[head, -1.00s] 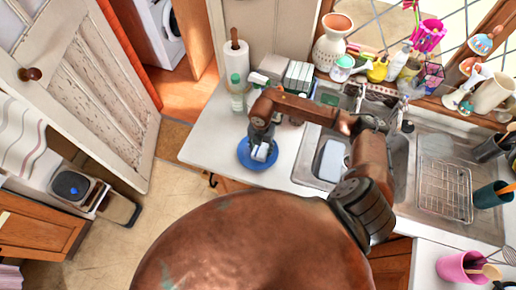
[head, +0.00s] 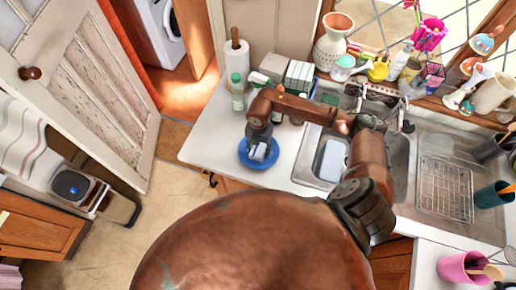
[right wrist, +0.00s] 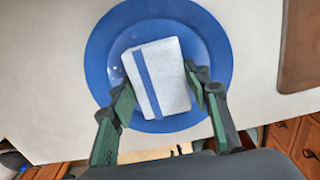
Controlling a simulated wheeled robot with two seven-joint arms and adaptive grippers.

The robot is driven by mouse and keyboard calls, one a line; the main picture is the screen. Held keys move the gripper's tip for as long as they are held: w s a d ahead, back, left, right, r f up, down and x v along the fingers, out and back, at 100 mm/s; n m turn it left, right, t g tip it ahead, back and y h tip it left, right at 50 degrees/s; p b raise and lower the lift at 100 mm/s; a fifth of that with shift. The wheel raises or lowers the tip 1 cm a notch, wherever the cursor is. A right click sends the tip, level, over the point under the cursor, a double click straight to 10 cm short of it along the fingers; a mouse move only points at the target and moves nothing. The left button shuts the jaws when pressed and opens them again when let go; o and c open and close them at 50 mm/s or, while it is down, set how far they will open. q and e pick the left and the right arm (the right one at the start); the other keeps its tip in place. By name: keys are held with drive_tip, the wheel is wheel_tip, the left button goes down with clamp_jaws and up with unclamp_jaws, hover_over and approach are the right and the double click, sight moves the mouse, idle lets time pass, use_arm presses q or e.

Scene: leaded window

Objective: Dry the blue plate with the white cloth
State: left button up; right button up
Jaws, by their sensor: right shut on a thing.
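The blue plate (head: 246,156) lies flat on the white counter near its front edge; it fills much of the right wrist view (right wrist: 104,42). The white cloth (right wrist: 160,66) is a folded block with a blue stripe, lying over the middle of the plate. It shows small in the head view (head: 259,153). My right gripper (right wrist: 164,92) comes down over the plate, its green-padded fingers on either side of the cloth, shut on it. A few pale specks show on the plate left of the cloth. My left gripper is not in view.
A green-capped bottle (head: 238,95) and a paper towel roll (head: 236,62) stand behind the plate. The metal sink (head: 398,165) with a wire rack (head: 446,190) lies to the right. A brown board (right wrist: 302,45) is right of the plate. Counter left of the plate is clear.

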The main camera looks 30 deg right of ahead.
drive_tip(key=shift+w+d, duration=0.3)
drive_tip(key=shift+w, duration=0.15)
drive_tip(key=shift+s+a+p, duration=0.2)
drive_tip(key=shift+s+a, duration=0.05)
drive_tip(key=shift+s, duration=0.25)
drive_tip(key=shift+s+a+p, duration=0.15)
drive_tip(key=shift+s+a, duration=0.05)
drive_tip(key=shift+s, duration=0.3)
drive_tip(key=shift+w+d+b, duration=0.2)
drive_tip(key=shift+w+b, duration=0.1)
drive_tip(key=shift+w, duration=0.2)
drive_tip(key=shift+w+d+b, duration=0.2)
drive_tip(key=shift+w+b, duration=0.05)
drive_tip(key=shift+w, duration=0.25)
drive_tip(key=shift+s+a+r+p, duration=0.1)
drive_tip(key=shift+s+a+p, duration=0.15)
drive_tip(key=shift+s, duration=0.25)
drive_tip(key=shift+s+a+p, duration=0.15)
drive_tip(key=shift+s+p, duration=0.15)
drive_tip(key=shift+s, duration=0.2)
drive_tip(key=shift+w+d+f+b, duration=0.2)
drive_tip(key=shift+w+b, duration=0.2)
drive_tip(key=shift+w, duration=0.1)
drive_tip(key=shift+r, duration=0.1)
drive_tip(key=shift+r+p, duration=2.8)
drive_tip(key=shift+r, duration=1.5)
